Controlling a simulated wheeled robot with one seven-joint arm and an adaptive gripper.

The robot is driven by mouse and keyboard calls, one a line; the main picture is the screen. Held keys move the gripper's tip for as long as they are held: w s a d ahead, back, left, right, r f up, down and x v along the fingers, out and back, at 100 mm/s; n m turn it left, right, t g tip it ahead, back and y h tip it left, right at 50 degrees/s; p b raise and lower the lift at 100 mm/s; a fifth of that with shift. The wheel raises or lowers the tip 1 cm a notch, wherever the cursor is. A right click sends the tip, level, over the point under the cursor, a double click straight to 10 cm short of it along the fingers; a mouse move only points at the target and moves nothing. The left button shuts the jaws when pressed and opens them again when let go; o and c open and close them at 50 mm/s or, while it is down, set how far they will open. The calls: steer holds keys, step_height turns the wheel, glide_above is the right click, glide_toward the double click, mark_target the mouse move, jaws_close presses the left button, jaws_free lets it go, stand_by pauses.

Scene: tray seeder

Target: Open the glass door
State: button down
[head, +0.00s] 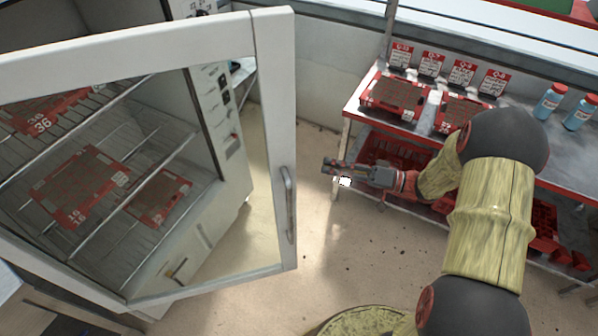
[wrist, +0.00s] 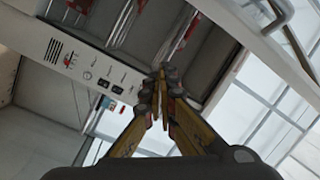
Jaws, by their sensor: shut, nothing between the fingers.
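The glass door (head: 271,150) has a white frame and stands swung open from the cabinet in the head view, with its free edge towards my arm. A vertical metal handle (head: 287,205) sits on that edge; a metal handle also shows at the top right of the wrist view (wrist: 277,16). My gripper (head: 328,165) is to the right of the handle, apart from it and not touching the door. In the wrist view its fingers (wrist: 161,72) meet at the tips, with nothing between them. The cabinet's control panel (wrist: 75,62) shows beyond the fingers.
Wire racks inside the cabinet carry red-edged trays (head: 77,187). A metal bench (head: 352,107) with red trays, label cards and blue bottles (head: 549,100) stands at the right, close behind my gripper. Bare floor (head: 285,300) lies between door and bench.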

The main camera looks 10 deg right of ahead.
steer(key=s+a+r+m+g+b, duration=0.1)
steer(key=s+a+m+g+b, duration=0.2)
steer(key=a, duration=0.6)
steer(key=shift+s+a+r+m+y+b, duration=0.15)
steer(key=shift+s+a+m+y+b, duration=0.2)
steer(key=shift+m+b, duration=0.65)
steer(key=shift+w+d+n, duration=0.1)
steer(key=shift+w+n, duration=0.05)
steer(key=shift+n, duration=0.15)
